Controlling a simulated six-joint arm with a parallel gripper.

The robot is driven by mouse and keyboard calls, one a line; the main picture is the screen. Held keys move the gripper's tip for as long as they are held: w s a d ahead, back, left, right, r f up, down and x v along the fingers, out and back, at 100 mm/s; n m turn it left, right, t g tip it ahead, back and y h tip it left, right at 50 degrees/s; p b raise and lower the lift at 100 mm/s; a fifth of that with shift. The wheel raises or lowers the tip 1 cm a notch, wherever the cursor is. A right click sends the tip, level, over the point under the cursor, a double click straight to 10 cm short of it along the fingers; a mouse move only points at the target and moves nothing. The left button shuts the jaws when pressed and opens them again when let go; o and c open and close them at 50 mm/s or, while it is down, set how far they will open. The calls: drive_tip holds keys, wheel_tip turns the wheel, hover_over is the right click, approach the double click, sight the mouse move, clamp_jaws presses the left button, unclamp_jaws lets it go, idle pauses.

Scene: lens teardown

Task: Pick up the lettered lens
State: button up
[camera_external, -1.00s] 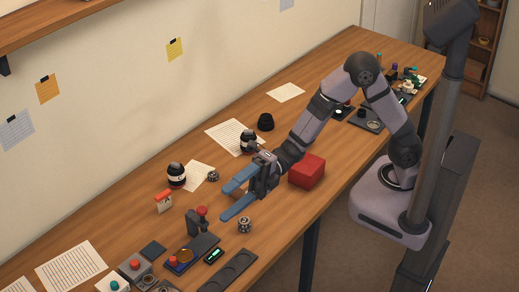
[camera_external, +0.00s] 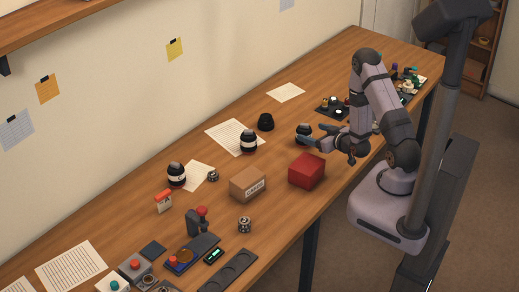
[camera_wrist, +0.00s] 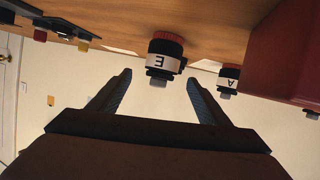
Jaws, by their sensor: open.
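Several black lenses with white lettered bands stand on the wooden table. One lens (camera_external: 303,129) is right by my fingertips in the external view. In the wrist view, which shows the scene upside down, the lens lettered E (camera_wrist: 163,58) lies between the lines of my fingers, with a red ring at its base. The lens lettered A (camera_wrist: 228,76) is to its right and shows in the external view (camera_external: 249,141). Another lens (camera_external: 176,175) is farther left. My gripper (camera_external: 305,144) is open and empty, its blue-grey fingers pointing left. Contact with the lens cannot be told.
A red box (camera_external: 307,171) stands close in front of my gripper. A brown labelled box (camera_external: 248,185) and a dark cap (camera_external: 265,122) stand nearby. Papers lie along the wall side. Small devices (camera_external: 193,253) fill the near left.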

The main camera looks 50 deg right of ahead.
sight(307, 135)
drive_tip(key=shift+s+a+f+m+g, duration=0.1)
drive_tip(key=shift+s+f+m+g, duration=0.3)
drive_tip(key=shift+s+f, duration=0.45)
drive_tip(key=shift+r, duration=0.1)
drive_tip(key=shift+w+b, duration=0.1)
drive_tip(key=shift+b, duration=0.3)
drive_tip(key=b+x, duration=0.2)
drive_tip(key=b, duration=0.3)
drive_tip(key=shift+w+f+b, duration=0.1)
drive_tip(key=shift+f+b, duration=0.15)
drive_tip(key=shift+b, duration=0.15)
drive_tip(key=x, duration=0.3)
drive_tip(key=shift+w+r+b, duration=0.15)
drive_tip(key=shift+r+b, duration=0.1)
drive_tip(key=shift+b, duration=0.15)
drive_tip(key=shift+w+f, duration=0.25)
drive_tip(key=shift+w, duration=0.25)
drive_tip(key=shift+w, duration=0.1)
drive_tip(key=shift+p+x, duration=0.85)
drive_tip(key=shift+x, duration=1.7)
drive_tip(key=shift+a, duration=0.1)
